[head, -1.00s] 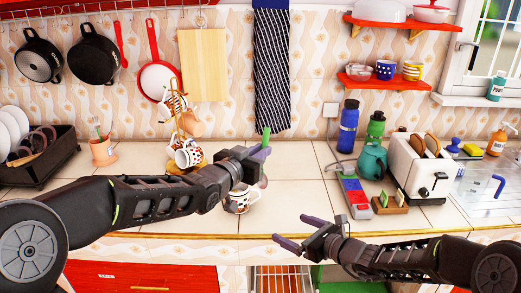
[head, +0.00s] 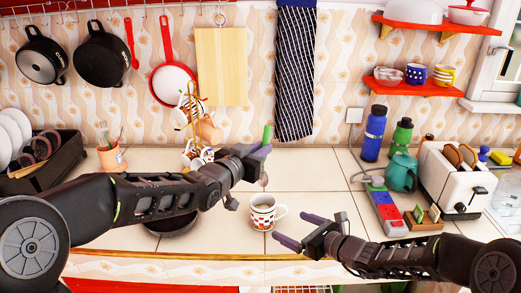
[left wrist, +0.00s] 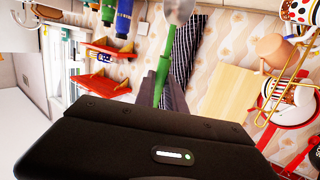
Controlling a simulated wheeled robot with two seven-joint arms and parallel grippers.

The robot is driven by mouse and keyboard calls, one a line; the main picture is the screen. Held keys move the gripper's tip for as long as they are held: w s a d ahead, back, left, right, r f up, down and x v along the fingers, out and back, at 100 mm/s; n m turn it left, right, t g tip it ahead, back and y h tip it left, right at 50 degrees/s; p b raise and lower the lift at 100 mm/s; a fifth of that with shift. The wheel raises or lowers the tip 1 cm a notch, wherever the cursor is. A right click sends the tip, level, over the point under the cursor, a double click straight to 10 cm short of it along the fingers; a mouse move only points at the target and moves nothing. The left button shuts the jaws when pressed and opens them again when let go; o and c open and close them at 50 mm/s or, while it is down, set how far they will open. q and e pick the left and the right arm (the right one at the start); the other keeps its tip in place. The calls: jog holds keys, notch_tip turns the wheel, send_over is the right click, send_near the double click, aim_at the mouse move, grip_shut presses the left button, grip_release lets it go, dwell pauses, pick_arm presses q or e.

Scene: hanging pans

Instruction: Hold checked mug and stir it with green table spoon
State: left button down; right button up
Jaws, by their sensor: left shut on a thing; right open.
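The checked mug (head: 264,214), white with red and dark squares, stands upright on the counter, its handle at right. It looks empty from above. My left gripper (head: 258,157) is above the mug, shut on the green table spoon (head: 267,133). Its green handle sticks up past the fingers. In the left wrist view the spoon (left wrist: 165,68) shows its green handle and a greyish bowl end at the top edge. My right gripper (head: 298,228) is open and empty, just right of the mug and apart from it.
A mug tree with several mugs (head: 196,152) stands behind my left arm. A dark pan (head: 170,228) lies partly under that arm. A power strip (head: 386,208), toaster (head: 455,180) and green teapot (head: 402,172) stand at right. The tiles behind the mug are clear.

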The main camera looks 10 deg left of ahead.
aim_at(274, 219)
jog(key=shift+w+a+f, duration=0.2)
jog(key=shift+w+a, duration=0.05)
jog(key=shift+a, duration=0.15)
jog(key=x, duration=0.4)
jog(key=shift+w+a+f, duration=0.15)
jog(key=shift+w+a, duration=0.05)
jog(key=shift+a, duration=0.1)
jog(key=b+x, duration=0.2)
jog(key=x, duration=0.1)
jog(key=shift+f, duration=0.1)
jog(key=shift+w+a+b, duration=0.3)
jog(key=shift+b, duration=0.05)
jog(key=shift+c, duration=0.3)
jog(key=c, duration=1.4)
jog(key=o, duration=1.5)
jog(key=shift+c, duration=0.2)
